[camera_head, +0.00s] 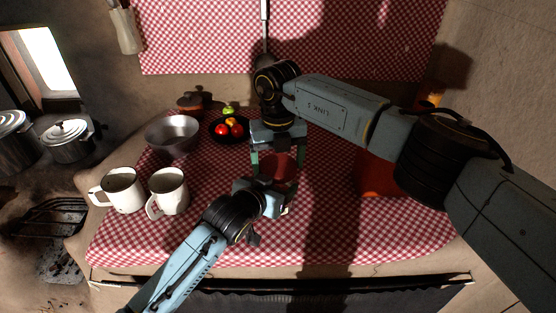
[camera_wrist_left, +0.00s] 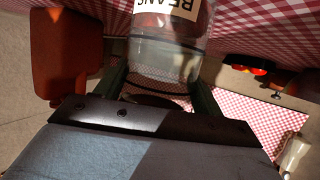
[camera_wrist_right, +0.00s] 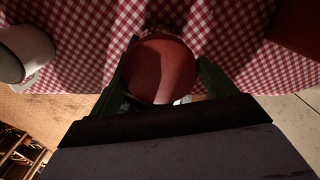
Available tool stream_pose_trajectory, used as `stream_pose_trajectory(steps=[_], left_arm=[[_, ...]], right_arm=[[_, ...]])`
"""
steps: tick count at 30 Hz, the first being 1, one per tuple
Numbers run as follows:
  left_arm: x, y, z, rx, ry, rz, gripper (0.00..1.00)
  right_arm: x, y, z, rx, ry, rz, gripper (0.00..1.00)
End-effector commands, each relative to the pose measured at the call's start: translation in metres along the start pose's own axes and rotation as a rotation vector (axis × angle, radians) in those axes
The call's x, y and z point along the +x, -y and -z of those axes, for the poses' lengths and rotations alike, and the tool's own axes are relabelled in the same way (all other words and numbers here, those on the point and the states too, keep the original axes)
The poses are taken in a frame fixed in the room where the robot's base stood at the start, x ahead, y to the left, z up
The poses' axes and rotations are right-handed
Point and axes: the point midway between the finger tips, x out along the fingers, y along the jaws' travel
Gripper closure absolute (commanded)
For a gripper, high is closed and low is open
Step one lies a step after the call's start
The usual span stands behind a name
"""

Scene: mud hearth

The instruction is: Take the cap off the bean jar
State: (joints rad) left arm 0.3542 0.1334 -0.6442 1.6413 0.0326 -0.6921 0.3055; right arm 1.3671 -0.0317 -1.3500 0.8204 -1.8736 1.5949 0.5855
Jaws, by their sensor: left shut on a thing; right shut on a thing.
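The bean jar (camera_wrist_left: 165,62) is clear glass with a white "BEANS" label, which reads upside down in the left wrist view. My left gripper (camera_head: 272,194) is shut on the jar, with one green finger on each side of the glass. My right gripper (camera_head: 278,160) comes from above and is shut on the round red-brown cap (camera_wrist_right: 160,70), with its fingers at opposite sides of the cap's rim. In the head view the cap (camera_head: 279,168) shows between the right fingers; most of the jar is hidden below by the grippers. I cannot tell whether cap and glass are touching.
Two white mugs (camera_head: 123,190) (camera_head: 168,192) stand at left on the checked cloth (camera_head: 220,235). Behind them are a metal bowl (camera_head: 172,136) and a dark bowl of fruit (camera_head: 215,136). An orange-red container (camera_head: 372,178) stands at right, partly behind my right arm. The cloth's front middle is clear.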

Motion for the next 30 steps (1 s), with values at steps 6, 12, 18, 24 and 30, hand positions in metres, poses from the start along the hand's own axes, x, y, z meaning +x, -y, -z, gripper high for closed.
stream_pose_trajectory(steps=[6, 12, 18, 24, 30], left_arm=[[0.000, -0.001, -0.001, 0.000, 0.001, -0.001, 0.95], [0.000, -0.001, -0.001, 0.000, 0.001, -0.001, 0.95], [0.000, -0.001, -0.001, -0.001, 0.001, -0.001, 0.95], [0.000, -0.001, -0.001, -0.001, 0.001, -0.001, 0.95], [0.000, -0.001, -0.001, -0.001, 0.001, -0.001, 0.95]], right_arm=[[0.000, 0.000, 0.000, -0.057, 0.000, -0.001, 0.44], [-0.001, 0.000, 0.000, -0.054, 0.000, -0.001, 0.09], [0.000, 0.000, 0.000, -0.053, 0.000, 0.000, 0.00], [-0.007, 0.000, -0.001, -0.053, 0.002, 0.000, 0.00], [-0.033, 0.000, -0.001, -0.054, 0.004, 0.000, 0.00]])
